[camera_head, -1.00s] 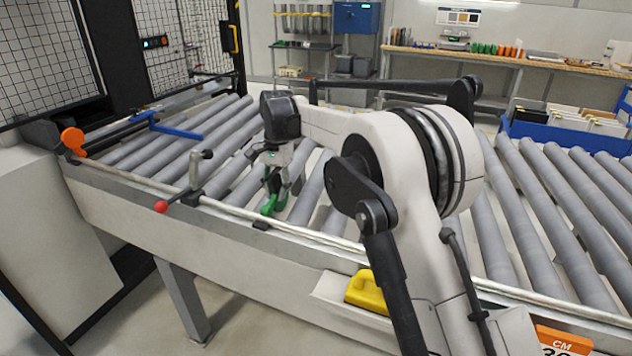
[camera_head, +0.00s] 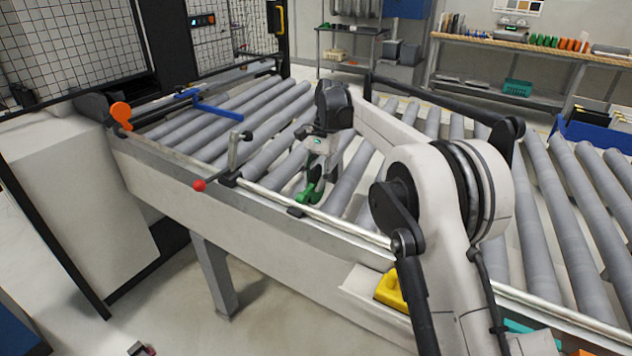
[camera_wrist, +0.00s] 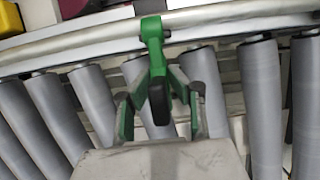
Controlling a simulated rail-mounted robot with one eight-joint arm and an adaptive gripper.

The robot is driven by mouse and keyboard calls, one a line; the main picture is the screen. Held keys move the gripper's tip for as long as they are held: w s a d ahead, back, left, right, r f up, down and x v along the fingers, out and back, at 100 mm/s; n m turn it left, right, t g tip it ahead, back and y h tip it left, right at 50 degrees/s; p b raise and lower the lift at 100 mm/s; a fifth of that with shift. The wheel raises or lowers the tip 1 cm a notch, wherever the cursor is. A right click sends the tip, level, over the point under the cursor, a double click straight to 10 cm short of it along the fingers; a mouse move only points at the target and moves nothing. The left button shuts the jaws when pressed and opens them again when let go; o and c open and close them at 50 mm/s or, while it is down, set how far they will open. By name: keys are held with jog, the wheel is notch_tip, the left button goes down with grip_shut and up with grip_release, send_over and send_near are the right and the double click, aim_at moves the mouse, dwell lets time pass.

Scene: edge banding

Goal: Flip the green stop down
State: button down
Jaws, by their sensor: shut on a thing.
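The green stop (camera_head: 302,197) sits at the near side rail of the roller conveyor in the head view. My gripper (camera_head: 313,180) is over the rollers just behind the rail. In the wrist view my gripper (camera_wrist: 158,100) has a finger on each side of the stop's lower part and is shut on it. The exact contact is partly hidden by the fingers.
An orange knob (camera_head: 121,113) and a blue bar (camera_head: 215,109) are farther left. A yellow object (camera_head: 391,290) lies in a front tray. Rollers (camera_head: 545,225) to the right are bare.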

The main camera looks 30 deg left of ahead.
aim_at(318, 165)
jog(key=c, duration=1.7)
grip_release()
jog(key=shift+f, duration=0.15)
jog(key=shift+v, duration=3.85)
jog(key=shift+s, duration=0.1)
